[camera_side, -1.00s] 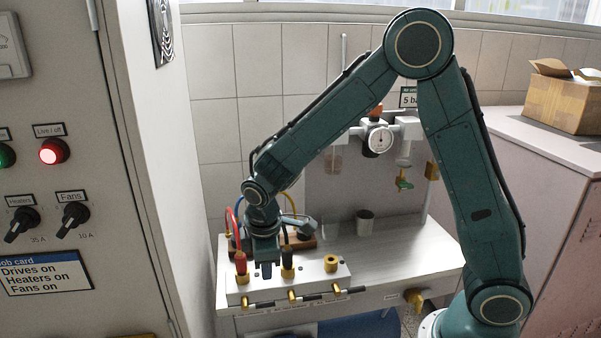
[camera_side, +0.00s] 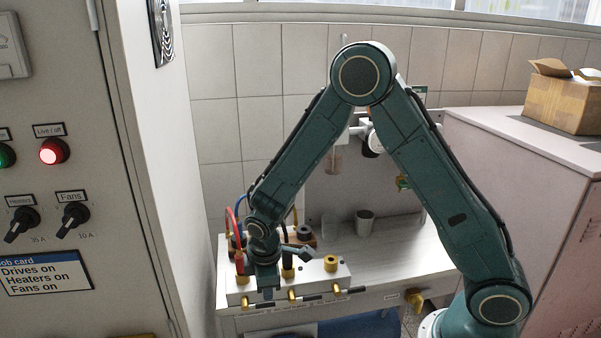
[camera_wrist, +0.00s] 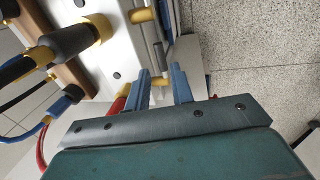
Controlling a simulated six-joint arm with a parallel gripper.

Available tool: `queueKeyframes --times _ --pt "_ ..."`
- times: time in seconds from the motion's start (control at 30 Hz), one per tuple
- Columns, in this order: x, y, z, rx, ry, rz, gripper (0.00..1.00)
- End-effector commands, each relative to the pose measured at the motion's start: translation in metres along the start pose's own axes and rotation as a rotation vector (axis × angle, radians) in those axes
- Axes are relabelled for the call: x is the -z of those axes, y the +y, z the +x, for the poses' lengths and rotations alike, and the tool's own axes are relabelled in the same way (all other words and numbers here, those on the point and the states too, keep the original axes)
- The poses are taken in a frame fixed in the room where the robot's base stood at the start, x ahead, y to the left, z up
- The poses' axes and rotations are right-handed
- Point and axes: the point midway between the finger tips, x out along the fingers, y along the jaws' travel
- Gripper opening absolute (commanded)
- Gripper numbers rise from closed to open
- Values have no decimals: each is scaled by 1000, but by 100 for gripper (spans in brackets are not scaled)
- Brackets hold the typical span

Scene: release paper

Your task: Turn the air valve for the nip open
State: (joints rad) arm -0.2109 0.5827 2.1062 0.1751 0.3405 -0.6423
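A white manifold (camera_side: 312,280) on the bench front carries three brass valves with dark levers lying along its front face. The left valve (camera_side: 246,301) is under the red hose plug (camera_side: 240,263), the middle valve (camera_side: 292,295) under the black plug, and the right valve (camera_side: 337,289) under an empty brass port (camera_side: 331,263). I cannot read which is the nip. My gripper (camera_side: 268,293) points down at the left valve's lever. In the wrist view its blue fingers (camera_wrist: 161,76) stand apart, one each side of a brass valve (camera_wrist: 159,82); contact is not clear.
The black plug (camera_wrist: 80,38) and red plug (camera_wrist: 119,104) stand close beside my gripper. A regulator gauge (camera_side: 370,138) is on the back panel, partly behind my arm. A grey cup (camera_side: 364,222) stands on the bench. Open floor (camera_wrist: 250,60) lies in front.

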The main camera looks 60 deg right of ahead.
Motion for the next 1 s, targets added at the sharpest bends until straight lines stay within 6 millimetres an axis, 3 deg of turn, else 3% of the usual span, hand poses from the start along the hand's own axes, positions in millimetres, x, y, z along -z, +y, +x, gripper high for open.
queueKeyframes --times 0.23,0.5,0.93,1.0 --pt "0 -1 31 2 -2 0 23" --pt "0 0 53 1 0 1 23" --pt "0 0 59 0 1 0 23" --pt "0 0 59 0 1 0 13"
